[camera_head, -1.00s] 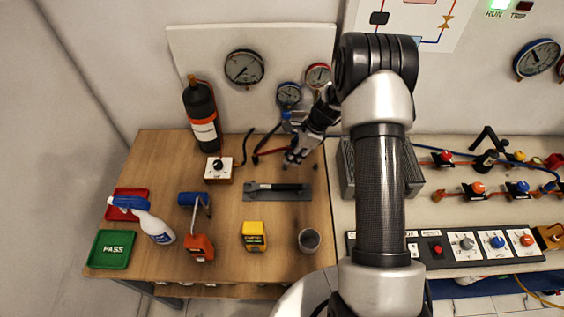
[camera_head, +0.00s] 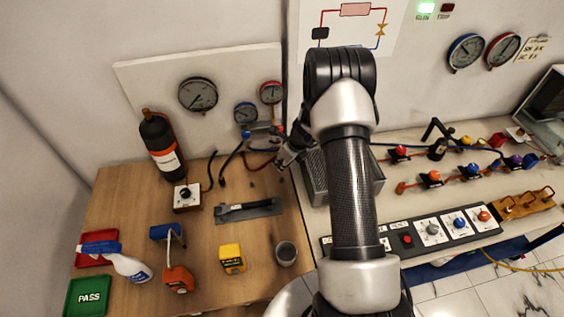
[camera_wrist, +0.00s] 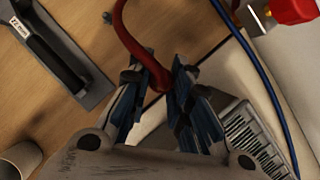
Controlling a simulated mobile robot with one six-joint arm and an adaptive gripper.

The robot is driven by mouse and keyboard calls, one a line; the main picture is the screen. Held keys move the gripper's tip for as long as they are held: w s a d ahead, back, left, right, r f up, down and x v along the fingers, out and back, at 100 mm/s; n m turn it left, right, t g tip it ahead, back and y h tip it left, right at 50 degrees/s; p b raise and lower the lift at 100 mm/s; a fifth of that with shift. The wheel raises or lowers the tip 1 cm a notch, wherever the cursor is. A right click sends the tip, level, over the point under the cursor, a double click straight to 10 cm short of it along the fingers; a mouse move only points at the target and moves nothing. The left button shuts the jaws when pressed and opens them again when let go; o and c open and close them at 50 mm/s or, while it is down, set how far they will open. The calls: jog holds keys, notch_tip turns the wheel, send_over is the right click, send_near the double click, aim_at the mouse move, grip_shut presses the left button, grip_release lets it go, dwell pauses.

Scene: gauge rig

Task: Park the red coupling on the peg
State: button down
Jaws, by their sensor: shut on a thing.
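My gripper (camera_wrist: 157,84) is shut on the lower end of a red hose (camera_wrist: 133,38) in the wrist view. The fingers hide most of the held end, so the red coupling's own shape is not clear. In the head view my gripper (camera_head: 284,158) is small and dark, above the gap between the wooden bench and the pale bench. The red hose (camera_head: 258,161) runs to it from the fittings under the small gauges. I cannot make out the peg with certainty in either view.
A blue hose (camera_wrist: 258,62) passes nearby. A black tool lies on a grey plate (camera_head: 222,217). A cup (camera_head: 286,254) stands at the bench's front right.

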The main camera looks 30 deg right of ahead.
jog(key=shift+f+b, duration=2.05)
jog(key=shift+f, duration=0.55)
jog(key=shift+f+b, duration=0.95)
jog(key=shift+f, duration=0.25)
jog(key=shift+f, duration=0.15)
jog(key=c, duration=1.6)
grip_release()
jog(key=shift+c, duration=0.2)
jog(key=shift+o, duration=0.4)
jog(key=o, duration=0.5)
